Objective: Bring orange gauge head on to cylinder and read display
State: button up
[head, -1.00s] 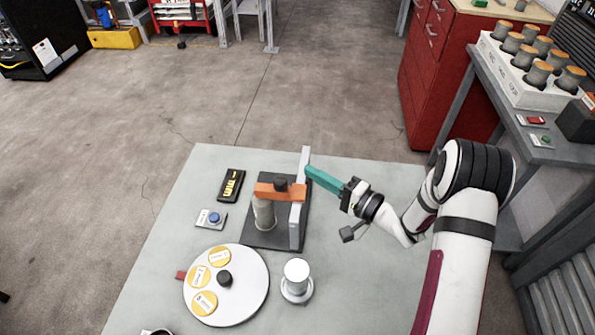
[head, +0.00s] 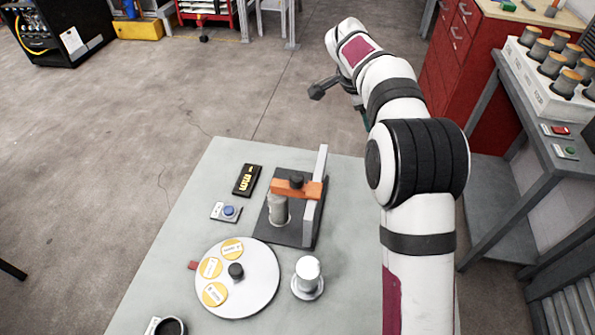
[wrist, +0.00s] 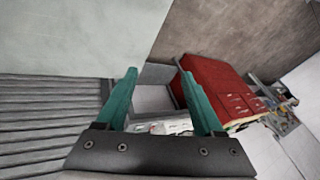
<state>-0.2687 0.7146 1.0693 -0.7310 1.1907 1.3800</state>
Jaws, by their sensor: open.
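The orange gauge head (head: 290,188) sits on the upright grey post (head: 316,190) of the gauge stand, with a dark knob on top. The grey cylinder (head: 278,211) stands under the head on the dark base; I cannot tell whether they touch. The black display (head: 247,180) with yellow characters lies to the left of the stand; its reading is too small to make out. My gripper's teal fingers (wrist: 166,105) are apart and empty in the wrist view. In the head view my gripper is mostly hidden behind my arm, beyond the table's far right side.
A blue button (head: 229,211), a white disc (head: 237,285) with several yellow labels and a white cylinder on a round base (head: 308,277) are on the table. A red cabinet (head: 470,80) and a side bench with a rack of cylinders (head: 545,75) stand at right.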

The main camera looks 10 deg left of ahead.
aim_at(297, 177)
jog(key=s+a+r+m+g+y, duration=0.1)
jog(key=s+a+r+g, duration=0.25)
jog(key=s+a, duration=0.3)
jog(key=s+a+r+g+y, duration=0.2)
jog(key=s+a+r, duration=0.2)
jog(key=s+a, duration=0.3)
jog(key=f, duration=1)
jog(key=s+d+f, duration=0.1)
jog(key=f, duration=0.4)
jog(key=shift+f, duration=0.15)
grip_shut()
